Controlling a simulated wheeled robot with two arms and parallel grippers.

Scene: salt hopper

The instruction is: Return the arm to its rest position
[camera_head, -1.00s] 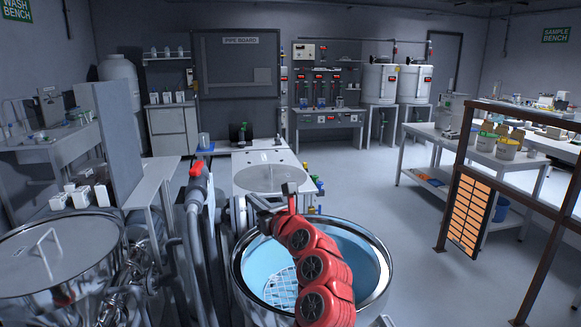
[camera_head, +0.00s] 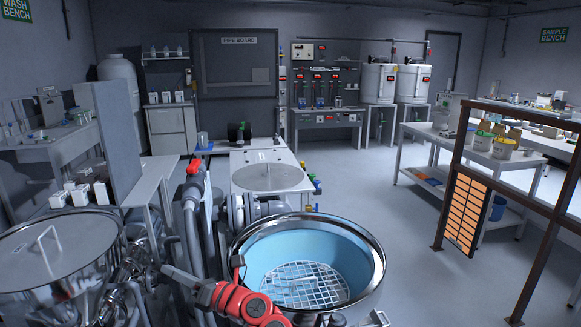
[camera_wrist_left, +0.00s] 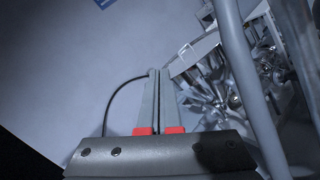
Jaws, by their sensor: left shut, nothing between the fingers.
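My left gripper (camera_head: 168,271) is in the head view, left of the steel hopper and pointing left. My red arm links cross the hopper's lower left rim. The fingers are together with nothing between them; in the left wrist view the two grey fingers (camera_wrist_left: 155,74) lie side by side. The open round hopper (camera_head: 362,238) has a pale blue inside and a white grid with a small light piece on it. The gripper is outside the hopper, near the grey pipes. My right gripper is not in view.
Grey vertical pipes with a red-handled valve (camera_head: 194,168) stand close beside the gripper. A lidded steel vessel (camera_head: 50,262) is at the lower left. A brown-framed barrier (camera_head: 449,190) stands at the right. Open floor (camera_head: 360,190) lies between hopper and barrier.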

